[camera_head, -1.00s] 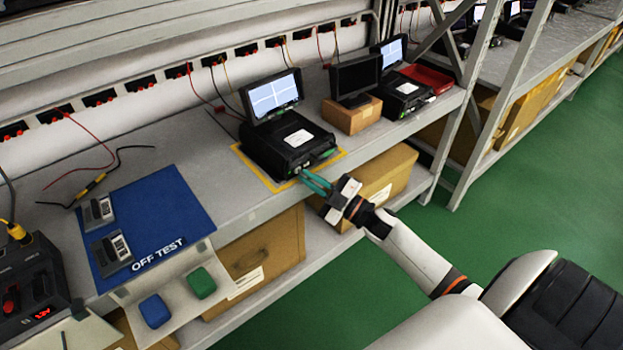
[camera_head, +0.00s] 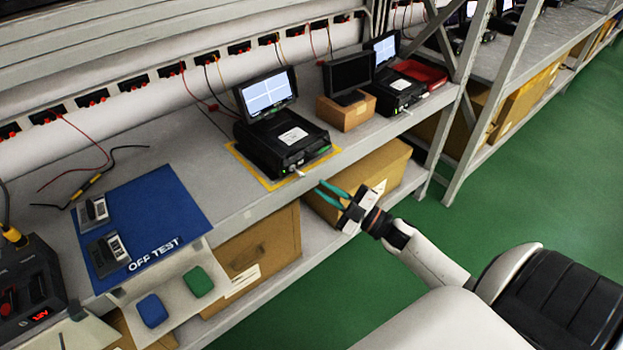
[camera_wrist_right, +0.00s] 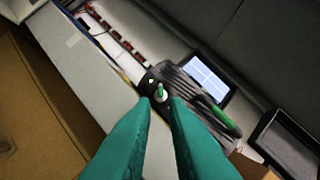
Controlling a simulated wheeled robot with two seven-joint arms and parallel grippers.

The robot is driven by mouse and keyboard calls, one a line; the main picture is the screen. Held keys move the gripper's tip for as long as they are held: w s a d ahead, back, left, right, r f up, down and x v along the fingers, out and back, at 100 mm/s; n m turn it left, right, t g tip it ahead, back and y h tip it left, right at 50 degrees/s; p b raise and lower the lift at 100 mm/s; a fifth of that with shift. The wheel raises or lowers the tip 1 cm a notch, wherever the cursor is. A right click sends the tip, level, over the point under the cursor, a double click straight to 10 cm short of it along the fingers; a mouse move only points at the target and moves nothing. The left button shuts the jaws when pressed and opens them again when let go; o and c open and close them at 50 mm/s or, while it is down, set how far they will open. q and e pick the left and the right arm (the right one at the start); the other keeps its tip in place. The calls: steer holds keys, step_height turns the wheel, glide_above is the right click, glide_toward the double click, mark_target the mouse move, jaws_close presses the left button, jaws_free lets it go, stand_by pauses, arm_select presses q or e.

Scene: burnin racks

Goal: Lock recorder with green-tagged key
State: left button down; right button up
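The recorder (camera_head: 283,145) is a black box with a lit screen (camera_head: 267,94), standing inside a yellow outline on the shelf. A small pale key-like piece (camera_head: 299,173) is at its front face. In the right wrist view this piece (camera_wrist_right: 160,92) looks green and white and sits at the recorder's front (camera_wrist_right: 150,80), upright in that picture. My right gripper (camera_head: 319,187) has teal fingers, spread apart and empty, a short way in front of the recorder's front. In the right wrist view the piece shows between the fingertips (camera_wrist_right: 158,108), beyond them. My left gripper is not in view.
A blue OFF TEST mat (camera_head: 165,215) with two grey devices lies left. A white tray (camera_head: 175,297) holds a blue pad (camera_head: 152,310) and a green pad (camera_head: 198,281). A dark monitor on a cardboard box (camera_head: 345,113) stands right of the recorder. Open floor lies right.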

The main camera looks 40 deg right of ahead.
steer(key=v, duration=0.6)
steer(key=shift+f, duration=0.1)
stand_by(0.4)
